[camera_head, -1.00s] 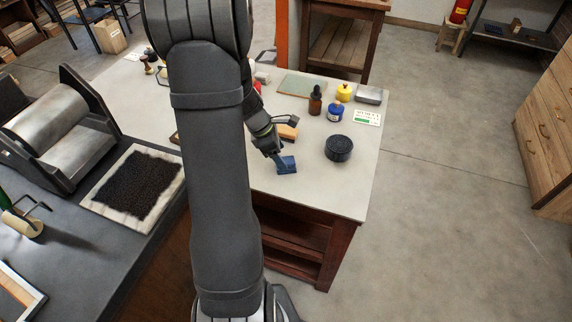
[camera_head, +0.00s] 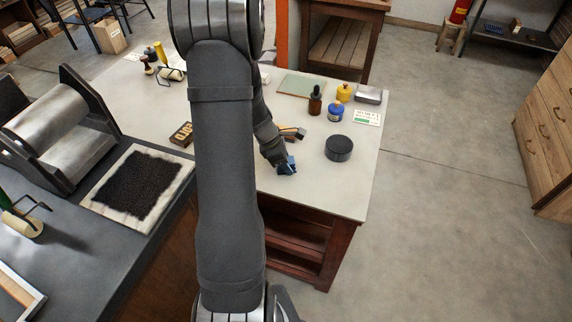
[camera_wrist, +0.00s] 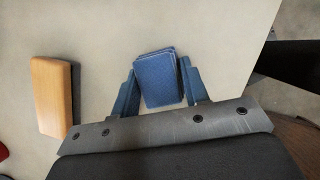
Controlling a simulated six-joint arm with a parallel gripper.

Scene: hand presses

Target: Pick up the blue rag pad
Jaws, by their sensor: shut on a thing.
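The blue rag pad (camera_wrist: 158,80) is a small layered rectangular pad at the near edge of the pale tabletop. My gripper (camera_wrist: 160,84) has a finger on each side of it and is shut on it. In the head view the pad (camera_head: 288,166) shows at the end of my gripper (camera_head: 284,165), partly covered by it. I cannot tell from these views whether the pad is off the table.
A wooden block (camera_wrist: 52,95) lies left of the pad. A round black tin (camera_head: 338,149) stands to its right. A blue jar (camera_head: 336,112), a dropper bottle (camera_head: 315,101) and a yellow jar (camera_head: 343,92) stand farther back. The table's front right corner is clear.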

